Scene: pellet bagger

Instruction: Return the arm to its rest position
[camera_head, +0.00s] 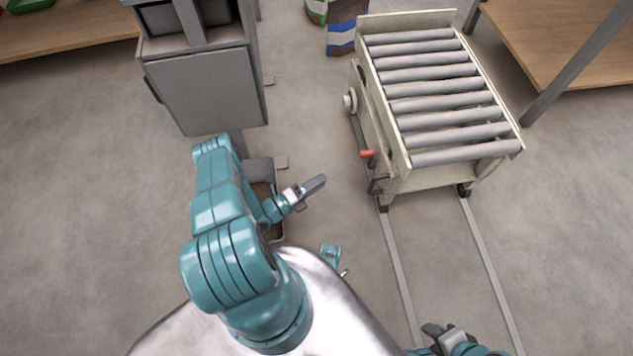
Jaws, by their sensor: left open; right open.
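My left arm reaches forward from my body on the left, bent, with its teal links in front of the grey machine (205,90). My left gripper (314,186) is open and empty, over the bare floor to the right of the machine's base. My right gripper (432,330) shows at the bottom edge, low and close to my body, over the floor rails. It is open and holds nothing that I can see. Most of my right arm is outside the picture.
A cream roller cart (402,165) with grey rollers and a red-tipped lever (366,154) stands on two floor rails (397,265). Bags (341,38) stand at the back. Wooden tables are at the upper left (75,33) and upper right (560,40). Open floor lies between machine and cart.

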